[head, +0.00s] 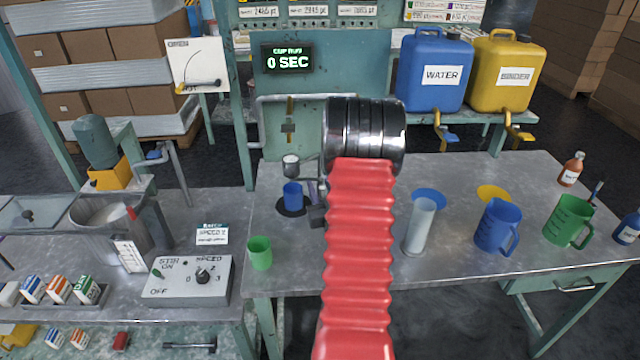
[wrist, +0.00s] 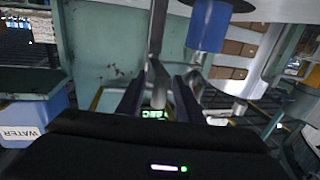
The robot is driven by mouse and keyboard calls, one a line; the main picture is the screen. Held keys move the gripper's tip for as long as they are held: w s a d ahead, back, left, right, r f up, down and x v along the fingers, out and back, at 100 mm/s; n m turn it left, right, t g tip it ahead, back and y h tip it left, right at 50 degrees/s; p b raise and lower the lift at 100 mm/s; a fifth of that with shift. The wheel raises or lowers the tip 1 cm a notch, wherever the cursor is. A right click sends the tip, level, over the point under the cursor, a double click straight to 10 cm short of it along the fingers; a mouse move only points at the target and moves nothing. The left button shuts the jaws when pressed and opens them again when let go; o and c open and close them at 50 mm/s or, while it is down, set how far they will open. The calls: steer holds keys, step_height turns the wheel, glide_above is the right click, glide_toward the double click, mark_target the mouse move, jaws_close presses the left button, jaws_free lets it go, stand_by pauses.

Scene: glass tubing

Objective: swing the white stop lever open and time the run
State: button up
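A small metal cup (head: 291,160) sits on a stand above a blue beaker (head: 293,195), which rests on a dark round pad. The blue beaker also shows upside down at the top of the wrist view (wrist: 208,25). My gripper (wrist: 160,80) has its two dark fingers apart, with a pale metal rod (wrist: 158,92) visible between or beyond them. I cannot tell whether that rod is the stop lever or part of the stand. In the head view my arm hides most of the gripper and the stand's right side. The timer display (head: 287,60) reads 0 SEC.
Blue water (head: 435,72) and yellow binder (head: 500,72) containers stand at the back right. A clear cylinder (head: 420,228), blue jug (head: 497,228) and green jug (head: 568,222) stand right of my arm. A green cup (head: 260,252) is near the front edge.

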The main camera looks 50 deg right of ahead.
steer(key=shift+x, duration=0.8)
steer(key=shift+c, duration=0.2)
jaws_close()
